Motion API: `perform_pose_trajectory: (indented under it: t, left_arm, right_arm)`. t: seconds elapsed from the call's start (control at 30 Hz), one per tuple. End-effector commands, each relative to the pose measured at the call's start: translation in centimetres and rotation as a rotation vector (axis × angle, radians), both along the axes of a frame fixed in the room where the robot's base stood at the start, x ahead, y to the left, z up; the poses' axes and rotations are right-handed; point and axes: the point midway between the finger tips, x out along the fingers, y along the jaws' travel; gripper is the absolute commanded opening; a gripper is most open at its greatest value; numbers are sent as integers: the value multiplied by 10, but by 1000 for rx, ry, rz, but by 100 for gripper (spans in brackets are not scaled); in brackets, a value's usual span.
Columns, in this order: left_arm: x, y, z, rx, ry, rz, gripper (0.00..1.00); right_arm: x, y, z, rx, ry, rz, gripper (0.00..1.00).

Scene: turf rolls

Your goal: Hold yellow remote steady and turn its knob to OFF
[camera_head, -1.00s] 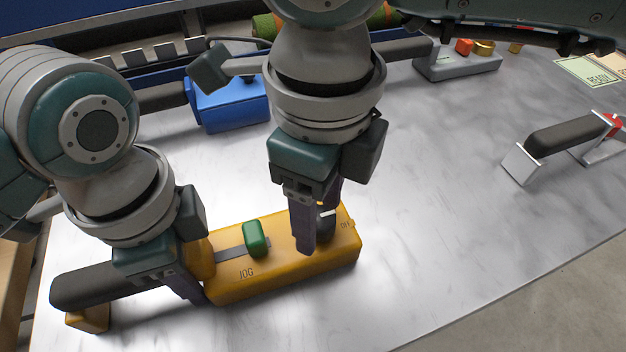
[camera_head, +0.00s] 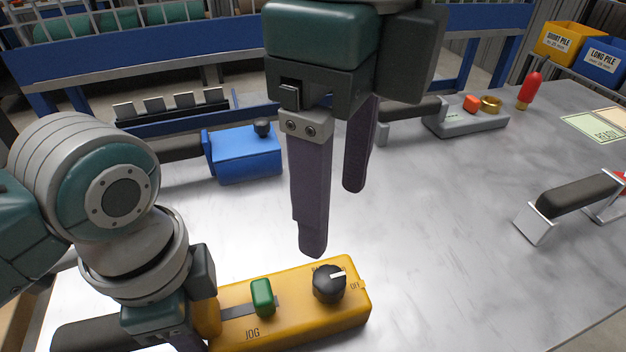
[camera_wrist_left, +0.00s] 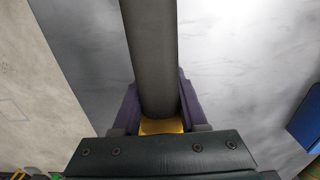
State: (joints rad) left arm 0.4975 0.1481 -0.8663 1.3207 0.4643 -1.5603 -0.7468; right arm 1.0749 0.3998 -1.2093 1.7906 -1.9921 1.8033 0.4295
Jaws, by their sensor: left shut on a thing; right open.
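The yellow remote (camera_head: 300,325) lies on the metal table at the lower middle, with a dark handle at its left end. It carries a green slider (camera_head: 262,297) beside the word JOG and a black knob (camera_head: 328,285) at its right end. The knob's white pointer aims right and slightly up, near the OFF label; I cannot tell if it lines up exactly. My left gripper (camera_head: 190,335) is shut on the remote's dark handle, which also shows between its fingers in the left wrist view (camera_wrist_left: 150,60). My right gripper (camera_head: 334,220) is open and empty above and behind the knob.
A blue box with a small black knob (camera_head: 245,155) stands behind to the left. A grey box (camera_head: 465,122) with orange and brass parts is at the back right, near a red-topped piece (camera_head: 529,90). A dark-handled bracket (camera_head: 575,195) stands right. The table between is clear.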

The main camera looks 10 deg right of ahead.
Motion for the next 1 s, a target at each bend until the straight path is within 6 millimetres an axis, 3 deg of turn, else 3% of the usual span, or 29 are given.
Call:
perform_pose_trajectory:
  t: [0.13, 0.47, 0.5, 0.8, 1.0]
  left_arm:
    - [0, 0, 0, -1, -1, 0, 0]
    - [0, 0, 0, -1, -1, 0, 0]
    - [0, 0, 0, -1, -1, 0, 44]
    - [0, 0, 0, 0, -1, 0, 77]
    - [0, 0, 0, 0, 0, 0, 77]
  right_arm:
    - [0, 0, 9, 1, -1, 0, 71]
    - [0, 0, 9, 1, -1, 0, 71]
    - [0, 0, 9, 1, 0, 0, 71]
    - [0, 0, 9, 1, 0, 0, 71]
    - [0, 0, 9, 1, -1, 0, 71]
